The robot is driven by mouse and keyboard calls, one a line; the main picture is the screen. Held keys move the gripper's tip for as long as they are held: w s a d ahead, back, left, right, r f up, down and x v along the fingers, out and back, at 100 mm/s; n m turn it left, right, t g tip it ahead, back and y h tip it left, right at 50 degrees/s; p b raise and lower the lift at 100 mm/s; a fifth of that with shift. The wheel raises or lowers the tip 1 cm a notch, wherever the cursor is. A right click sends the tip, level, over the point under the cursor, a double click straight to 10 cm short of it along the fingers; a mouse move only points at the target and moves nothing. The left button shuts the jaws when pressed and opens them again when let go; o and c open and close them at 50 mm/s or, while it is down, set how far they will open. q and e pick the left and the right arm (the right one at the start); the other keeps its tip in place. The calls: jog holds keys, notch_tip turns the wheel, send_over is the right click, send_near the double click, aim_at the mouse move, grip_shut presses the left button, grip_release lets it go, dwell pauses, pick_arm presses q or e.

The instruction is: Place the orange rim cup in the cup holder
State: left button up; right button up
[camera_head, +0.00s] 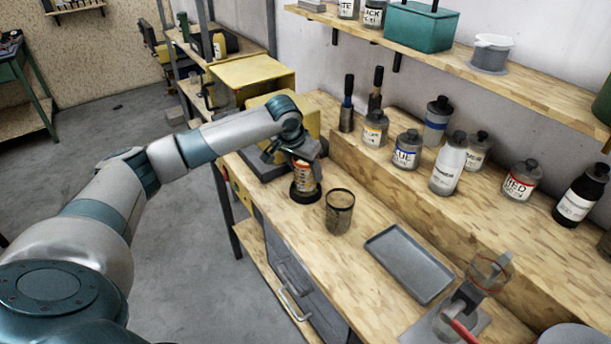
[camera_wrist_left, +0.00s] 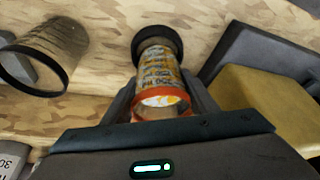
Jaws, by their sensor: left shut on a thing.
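The orange rim cup (camera_wrist_left: 163,101) is a see-through, patterned cup with a dark, wide base. It also shows in the head view (camera_head: 304,176), over the bench's left part. My left gripper (camera_head: 301,165) is shut around its upper part, with fingers on both sides in the wrist view. The cup looks upright; I cannot tell whether its base touches the bench. A stand with a clear, reddish-ringed top (camera_head: 490,272) and a red handle is at the front right; it may be the cup holder. My right gripper is not in view.
A black-rimmed clear cup (camera_head: 340,212) stands just right of the held cup. A grey tray (camera_head: 409,264) lies between it and the stand. A yellow machine (camera_head: 250,80) is behind my gripper. Several bottles, such as a white one (camera_head: 448,168), line the raised ledge.

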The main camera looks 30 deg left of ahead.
pick_arm(q)
jog(key=shift+f, duration=1.25)
jog(key=shift+p, duration=0.3)
jog(key=o, duration=1.4)
jog(key=shift+f, duration=0.15)
jog(key=shift+o, duration=0.2)
jog(key=shift+s+r, duration=0.15)
jog(key=shift+r, duration=0.25)
jog(key=b+v, duration=0.2)
jog(key=v, duration=0.9)
jog(key=shift+r+b, duration=0.25)
jog(key=shift+b, duration=0.1)
